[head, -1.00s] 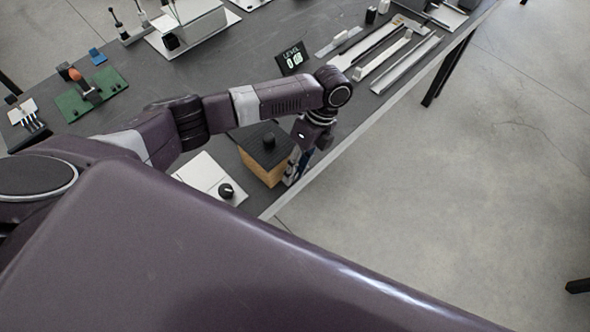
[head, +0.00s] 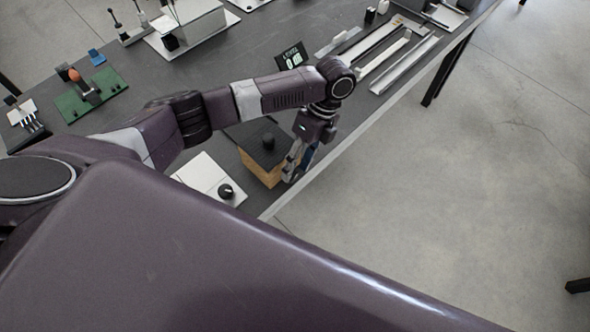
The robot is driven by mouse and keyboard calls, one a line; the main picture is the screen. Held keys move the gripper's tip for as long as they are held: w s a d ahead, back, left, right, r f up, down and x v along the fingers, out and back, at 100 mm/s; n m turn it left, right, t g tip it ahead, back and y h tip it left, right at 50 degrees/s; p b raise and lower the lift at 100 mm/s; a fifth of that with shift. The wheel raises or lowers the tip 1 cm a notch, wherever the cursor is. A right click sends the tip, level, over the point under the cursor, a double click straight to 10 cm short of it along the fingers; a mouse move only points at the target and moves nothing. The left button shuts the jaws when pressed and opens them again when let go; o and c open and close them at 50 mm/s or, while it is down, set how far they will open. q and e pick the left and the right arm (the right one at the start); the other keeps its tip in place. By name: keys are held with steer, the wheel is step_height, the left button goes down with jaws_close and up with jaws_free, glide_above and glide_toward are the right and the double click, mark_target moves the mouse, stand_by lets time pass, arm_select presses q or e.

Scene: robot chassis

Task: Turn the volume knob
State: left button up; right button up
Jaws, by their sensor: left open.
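A wooden box (head: 258,171) with a black top carries a short black cylindrical knob (head: 268,141). A second round black knob (head: 226,191) sits on a white plate (head: 205,174) to the left of the box. I cannot tell for certain which is the volume knob. My left gripper (head: 290,172) points down and is open, close against the right side of the box. It hides part of that side, and I cannot tell whether it touches anything there. A small black display (head: 291,56) reads "LEVEL" above pale digits. My right gripper is out of view.
The dark table's front edge (head: 338,152) runs just right of the gripper. Metal rails (head: 404,65) lie at upper right. A green board (head: 92,96) and a white-based fixture (head: 190,34) stand farther left. Bare tabletop lies between them.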

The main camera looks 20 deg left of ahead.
arm_select(q)
steer(key=v, duration=1)
